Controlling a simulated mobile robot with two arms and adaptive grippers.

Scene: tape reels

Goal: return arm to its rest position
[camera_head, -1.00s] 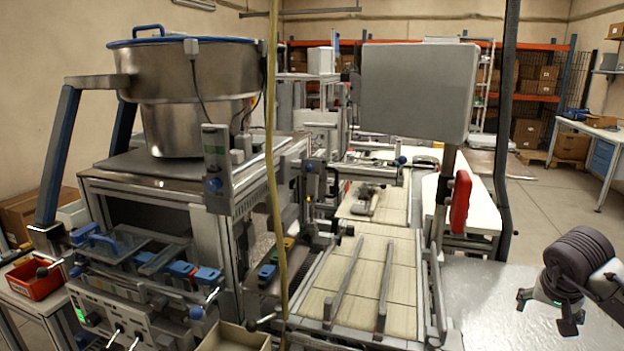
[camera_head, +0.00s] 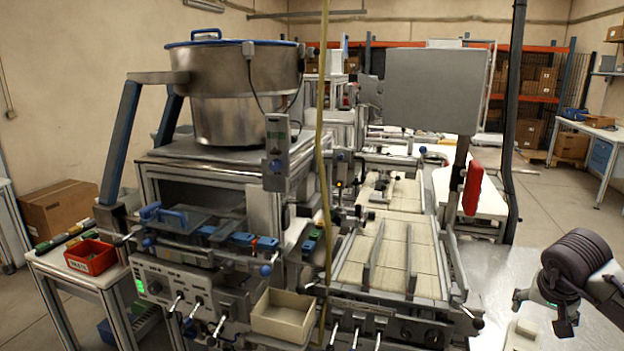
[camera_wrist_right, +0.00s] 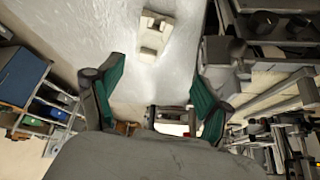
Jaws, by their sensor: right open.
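My right arm comes in at the right edge of the head view. Its gripper (camera_head: 545,312) is open and empty, over the shiny metal table (camera_head: 492,262) to the right of the machine. In the right wrist view the two green-padded fingers (camera_wrist_right: 155,98) stand wide apart with nothing between them. A small pale block-like part (camera_wrist_right: 151,36) lies on the metal surface beyond the fingertips; a pale part (camera_head: 522,334) also shows by the gripper in the head view, partly cut off. My left gripper is not in view.
The machine with a steel bowl (camera_head: 230,85), a conveyor (camera_head: 388,255) and a grey panel (camera_head: 435,92) on a post fills the middle. A beige bin (camera_head: 283,316) and a red bin (camera_head: 90,257) stand at the front and left. The metal table has free room behind the gripper.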

